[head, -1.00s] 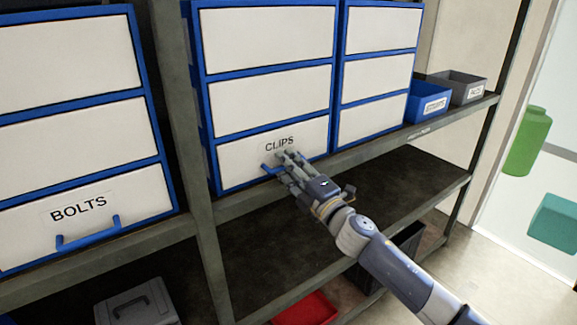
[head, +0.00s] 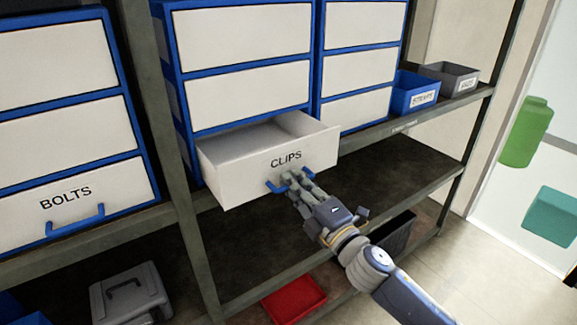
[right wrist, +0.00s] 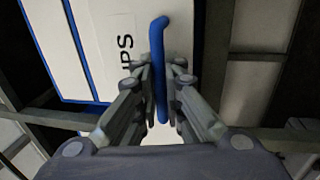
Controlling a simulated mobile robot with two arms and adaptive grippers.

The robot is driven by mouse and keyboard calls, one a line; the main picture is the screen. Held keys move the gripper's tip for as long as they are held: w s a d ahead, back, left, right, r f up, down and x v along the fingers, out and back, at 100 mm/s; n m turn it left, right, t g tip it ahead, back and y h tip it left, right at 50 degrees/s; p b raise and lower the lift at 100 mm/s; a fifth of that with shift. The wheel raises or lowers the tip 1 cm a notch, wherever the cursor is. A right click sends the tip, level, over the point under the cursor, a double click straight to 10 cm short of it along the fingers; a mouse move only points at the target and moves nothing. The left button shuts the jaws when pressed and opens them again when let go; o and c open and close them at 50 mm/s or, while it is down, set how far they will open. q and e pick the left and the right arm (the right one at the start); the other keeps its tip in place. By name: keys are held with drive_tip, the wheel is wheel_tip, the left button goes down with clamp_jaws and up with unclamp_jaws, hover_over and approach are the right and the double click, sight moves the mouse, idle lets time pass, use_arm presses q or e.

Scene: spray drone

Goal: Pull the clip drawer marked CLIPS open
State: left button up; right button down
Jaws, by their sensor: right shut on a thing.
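The white drawer marked CLIPS (head: 240,178) stands out from the bottom of the middle blue-framed cabinet, and part of its inside shows, with nothing in the part I can see. Its blue handle (head: 274,187) is on the front, below the label. My right gripper (head: 296,181) is shut on that handle. In the right wrist view the blue handle (right wrist: 158,60) runs between the two fingers of the right gripper (right wrist: 160,75), with the end of the label beside it. My left gripper is not in view.
A BOLTS drawer (head: 110,205) with a blue handle is shut at the left. A shelf post (head: 160,110) stands between the cabinets. A blue bin (head: 413,96) and a grey bin (head: 450,78) sit on the shelf at right. A grey case (head: 130,295) and red tray (head: 294,300) are below.

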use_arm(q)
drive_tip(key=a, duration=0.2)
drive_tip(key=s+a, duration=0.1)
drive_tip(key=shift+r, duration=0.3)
use_arm(e)
drive_tip(key=v, duration=0.3)
drive_tip(key=r+v, duration=0.1)
drive_tip(key=v, duration=0.1)
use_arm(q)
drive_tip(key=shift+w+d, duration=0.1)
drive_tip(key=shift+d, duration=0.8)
use_arm(e)
drive_tip(key=c, duration=1.7)
unclamp_jaws()
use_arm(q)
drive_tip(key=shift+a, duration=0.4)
use_arm(e)
drive_tip(key=v, duration=1.2)
drive_tip(key=shift+d+f, duration=0.1)
